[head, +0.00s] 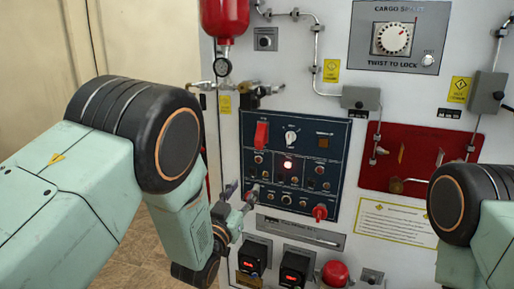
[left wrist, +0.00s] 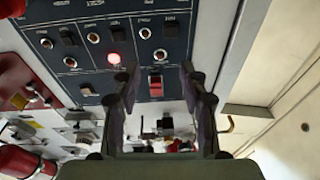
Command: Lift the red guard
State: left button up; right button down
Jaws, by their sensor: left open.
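The red guard (head: 261,135) sits at the upper left of the dark blue switch panel (head: 335,135). In the left wrist view, which looks turned over, the red guard (left wrist: 156,82) shows between my fingertips, beyond them. My left gripper (head: 240,206) is beside the panel's lower left corner, below the guard in the head view. In the left wrist view, the fingers of my left gripper (left wrist: 158,78) stand apart, with nothing held between them. I cannot tell the exact gap to the guard. My right gripper is out of view; only part of my right arm shows.
A lit red lamp (head: 288,165) and several switches share the panel. A red knob (head: 320,212) is at its lower right. A gauge (head: 222,67) hangs under a red cylinder (head: 225,18) above left. Thin pipes run up the wall. Black display boxes (head: 294,268) stand below.

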aim_at(259, 146)
pick_arm(q)
jog(key=shift+w+d+r+t+h, duration=0.25)
jog(key=shift+w+d+r+t, duration=0.25)
jog(key=shift+w+r, duration=0.8)
jog(key=shift+w+d+r+t+h, duration=0.45)
jog(key=shift+w+r, duration=0.5)
jog(key=shift+r, duration=0.6)
jog(key=shift+w+d+r+t+h, duration=0.1)
jog(key=shift+w+d+r+t, duration=0.4)
jog(key=shift+w+r, duration=0.8)
jog(key=shift+s+d+r, duration=0.15)
jog(key=shift+s, duration=0.05)
grip_shut()
